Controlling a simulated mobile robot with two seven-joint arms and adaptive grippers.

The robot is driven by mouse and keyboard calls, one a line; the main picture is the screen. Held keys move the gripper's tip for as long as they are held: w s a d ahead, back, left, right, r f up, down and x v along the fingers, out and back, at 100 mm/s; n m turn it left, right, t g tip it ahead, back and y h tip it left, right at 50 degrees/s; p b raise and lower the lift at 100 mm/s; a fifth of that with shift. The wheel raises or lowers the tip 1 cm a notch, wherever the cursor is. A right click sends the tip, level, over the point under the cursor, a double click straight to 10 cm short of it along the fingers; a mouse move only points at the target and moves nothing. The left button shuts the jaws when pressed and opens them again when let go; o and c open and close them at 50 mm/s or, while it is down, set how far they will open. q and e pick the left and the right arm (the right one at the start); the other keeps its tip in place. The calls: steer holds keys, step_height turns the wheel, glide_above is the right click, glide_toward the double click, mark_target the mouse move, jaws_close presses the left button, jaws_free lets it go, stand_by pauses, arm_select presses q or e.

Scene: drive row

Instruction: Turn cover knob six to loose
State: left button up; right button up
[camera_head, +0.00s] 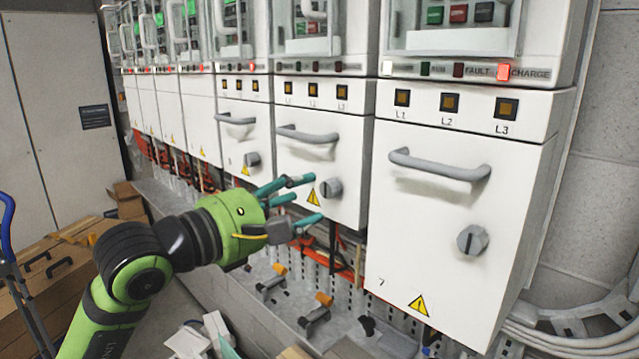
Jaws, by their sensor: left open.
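The row of white cabinets has a lower cover with a grey round knob on each of the nearer ones. The nearest cover (415,240) is marked 7 and has its own knob (472,240). The cover just left of it, cover six (345,155), has a grey knob (331,188) at its lower right; its number is hidden by my gripper or too small to read. My left gripper (307,200) is open, its teal fingers just left of that knob and pointing towards it. I cannot tell whether they touch it. My right gripper is not in view.
Grey bar handles (307,135) stick out above the knobs. Another knob (252,160) sits on the cover further left. Below are open cable bays with red parts and orange-topped clamps (317,312). Wooden boxes (50,265) stand at left; grey conduits run at lower right.

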mark_target(325, 191)
arm_select(q)
steer(key=p+x, duration=0.1)
steer(key=x, duration=0.3)
steer(key=shift+d+r+p, duration=0.1)
steer(key=shift+r+p, duration=0.05)
steer(key=shift+p, duration=0.2)
steer(key=shift+w+d, duration=0.2)
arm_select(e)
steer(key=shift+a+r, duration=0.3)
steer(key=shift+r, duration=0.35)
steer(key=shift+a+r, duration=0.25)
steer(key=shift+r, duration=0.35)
